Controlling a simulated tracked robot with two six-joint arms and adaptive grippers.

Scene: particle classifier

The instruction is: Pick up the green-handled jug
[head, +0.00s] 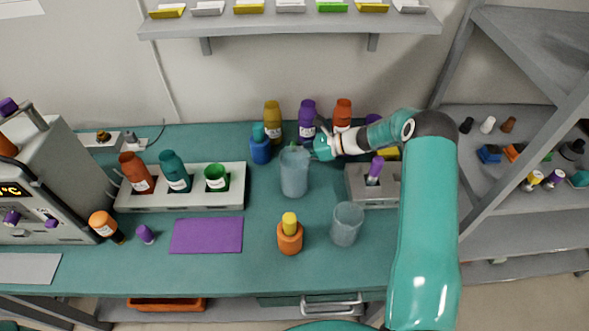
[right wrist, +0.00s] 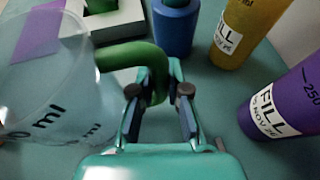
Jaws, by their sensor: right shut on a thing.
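The green-handled jug (head: 294,175) is a clear, see-through vessel standing upright at the middle of the teal bench in the head view. Its clear wall fills the left of the right wrist view (right wrist: 45,75), with part of an "ml" marking showing. Its green handle (right wrist: 135,55) curves out to the right from the wall. My right gripper (head: 312,148) reaches in from the right at the jug's upper right side. In the right wrist view its fingers (right wrist: 158,95) are shut around the handle. I cannot tell whether the jug's base touches the bench. My left gripper is not in view.
Close behind the jug stand a blue bottle (head: 260,150), a yellow bottle (head: 272,118) and a purple bottle (head: 307,117). In front are an orange bottle with yellow cap (head: 290,238) and another clear beaker (head: 347,226). A white rack (head: 235,193) stands left. A shelf (head: 290,24) hangs above.

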